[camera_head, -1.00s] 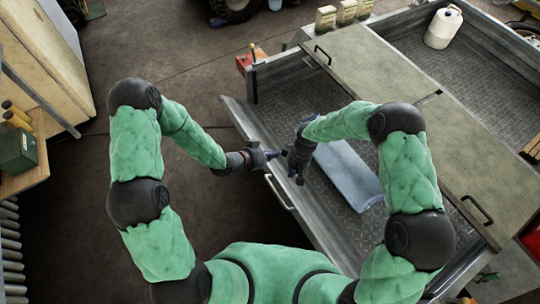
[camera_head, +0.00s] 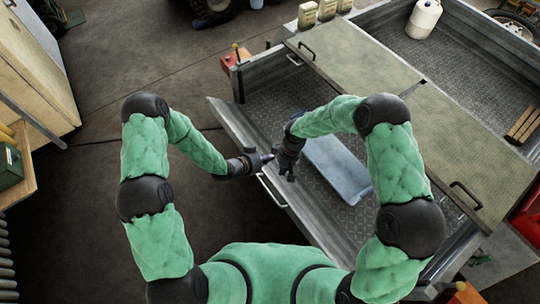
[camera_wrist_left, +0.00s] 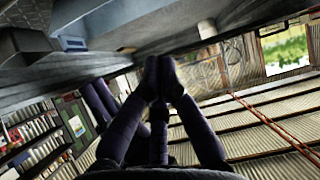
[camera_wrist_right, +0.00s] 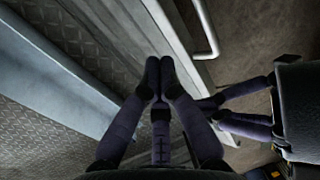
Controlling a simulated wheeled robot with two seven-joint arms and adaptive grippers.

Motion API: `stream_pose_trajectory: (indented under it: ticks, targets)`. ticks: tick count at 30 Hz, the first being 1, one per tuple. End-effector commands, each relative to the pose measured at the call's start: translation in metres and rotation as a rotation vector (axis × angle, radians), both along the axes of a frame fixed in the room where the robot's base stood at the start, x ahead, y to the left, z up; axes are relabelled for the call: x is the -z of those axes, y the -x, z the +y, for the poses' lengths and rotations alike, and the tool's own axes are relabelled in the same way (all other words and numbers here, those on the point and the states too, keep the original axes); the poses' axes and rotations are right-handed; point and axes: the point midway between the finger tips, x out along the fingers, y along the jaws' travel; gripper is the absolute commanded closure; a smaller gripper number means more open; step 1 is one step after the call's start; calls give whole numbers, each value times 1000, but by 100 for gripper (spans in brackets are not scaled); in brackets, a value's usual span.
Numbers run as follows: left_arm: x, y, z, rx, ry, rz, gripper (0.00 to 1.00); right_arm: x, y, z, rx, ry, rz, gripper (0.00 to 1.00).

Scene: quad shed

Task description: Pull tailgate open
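The grey metal tailgate (camera_head: 231,126) runs along the near-left end of the trailer bed, apart from the side wall at its far corner and leaning outward. Its silver bar handle (camera_head: 271,190) faces me and also shows in the right wrist view (camera_wrist_right: 207,30). My left gripper (camera_head: 270,157) is at the tailgate's outer edge, above the handle, its fingertips together. My right gripper (camera_head: 284,178) points down over the tailgate's inner side, close beside the left one. Its fingertips (camera_wrist_right: 159,68) meet, with nothing seen between them. Contact with the tailgate cannot be told.
A blue-grey slab or box (camera_head: 337,168) lies in the trailer bed. Hinged lid panels (camera_head: 355,62) cover part of it. A white jug (camera_head: 424,18) stands farther back.

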Motion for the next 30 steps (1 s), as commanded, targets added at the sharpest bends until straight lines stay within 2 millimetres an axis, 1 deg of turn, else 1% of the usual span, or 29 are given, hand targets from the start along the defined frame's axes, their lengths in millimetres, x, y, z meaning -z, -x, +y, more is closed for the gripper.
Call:
stream_pose_trajectory:
  ticks: [7, 15, 23, 24, 26, 27, 28, 30]
  targets:
    - [1, 1, 2, -1, 3, -2, 100, 0, 0, 0, 0, 0, 0, 100]
    - [10, 10, 14, -2, 46, -35, 100, 0, 0, 0, 0, 0, 0, 100]
    - [10, 11, 14, 0, 48, -37, 100, 0, 0, 0, 0, 0, 0, 100]
    - [10, 11, 14, 0, 48, -37, 100, 0, 0, 0, 0, 0, 0, 87]
    - [10, 11, 14, 0, 48, -37, 100, 0, 0, 0, 0, 0, 0, 70]
    - [10, 11, 14, 0, 48, -37, 100, 0, 0, 0, 0, 0, 0, 59]
    - [10, 11, 14, 0, 48, -37, 100, 0, 0, 0, 0, 0, 0, 54]
    - [10, 11, 14, 0, 48, -37, 100, 0, 0, 0, 0, 0, 0, 54]
